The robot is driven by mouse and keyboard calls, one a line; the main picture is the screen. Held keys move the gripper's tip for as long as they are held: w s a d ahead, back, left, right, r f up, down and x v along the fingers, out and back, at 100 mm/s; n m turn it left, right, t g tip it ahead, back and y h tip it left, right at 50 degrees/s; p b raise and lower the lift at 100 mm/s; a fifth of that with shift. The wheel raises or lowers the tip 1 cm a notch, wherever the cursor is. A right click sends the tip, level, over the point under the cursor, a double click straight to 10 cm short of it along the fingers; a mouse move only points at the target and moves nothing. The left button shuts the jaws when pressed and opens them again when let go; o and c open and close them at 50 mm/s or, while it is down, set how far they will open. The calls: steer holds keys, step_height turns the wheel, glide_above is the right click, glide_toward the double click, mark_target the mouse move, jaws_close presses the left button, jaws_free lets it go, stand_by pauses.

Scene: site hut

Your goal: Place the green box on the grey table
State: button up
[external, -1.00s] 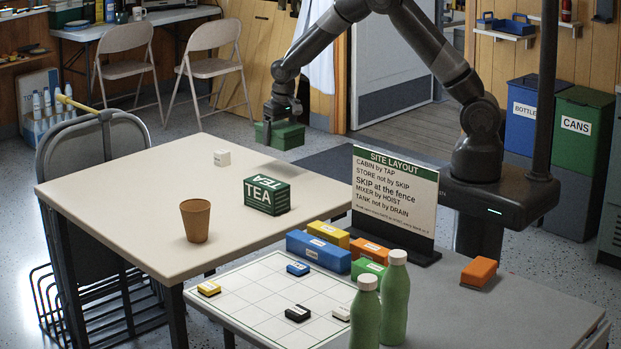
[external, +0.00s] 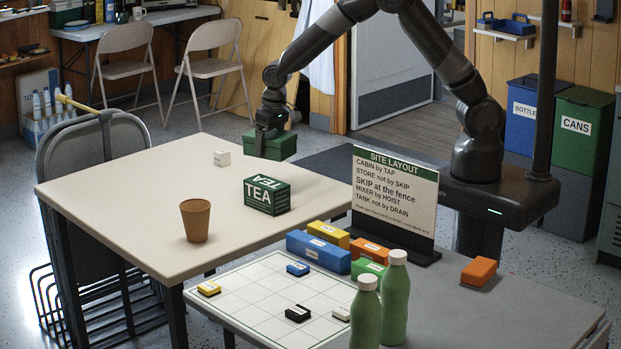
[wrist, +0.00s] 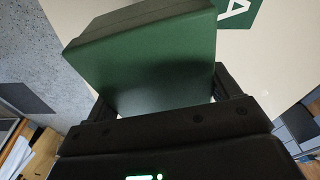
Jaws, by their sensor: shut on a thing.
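A green box (external: 268,147) hangs in my gripper (external: 269,131), near the far right edge of the beige table in the external view. In the wrist view the green box (wrist: 150,65) sits between the two fingers, which are shut on it. Part of the beige table and floor show beyond it there. The grey table (external: 500,312) is at the front right, well apart from the box, with my arm's base behind it.
The grey table carries a gridded board (external: 262,309), colored blocks, two green bottles (external: 395,300), an orange block (external: 479,271) and a sign (external: 394,200). Its right front is bare.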

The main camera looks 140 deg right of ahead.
steer(key=w+a+n, duration=0.4)
steer(key=w+a, duration=1)
steer(key=a, duration=0.1)
steer(key=w+a+n, duration=0.1)
steer(key=w+a, duration=0.1)
steer(key=a, duration=0.5)
steer(key=w+a+n, duration=0.1)
steer(key=w+a, duration=0.2)
steer(key=a, duration=0.5)
steer(key=w+a+n, duration=0.1)
steer(key=w+a, duration=0.1)
steer(key=a, duration=0.5)
steer(key=shift+w+a+n+t+y, duration=0.15)
steer(key=shift+w+n+t+y, duration=0.15)
steer(key=shift+w+t+y, duration=0.1)
steer(key=a+n, duration=0.3)
steer(key=a, duration=1.6)
steer(key=n+y, duration=0.1)
steer(key=n, duration=0.3)
glide_above(512, 316)
steer(key=shift+t, duration=0.3)
steer(key=f, duration=0.6)
steer(key=shift+s+f, duration=0.3)
steer(key=shift+f, duration=2.1)
steer(key=shift+f, duration=0.1)
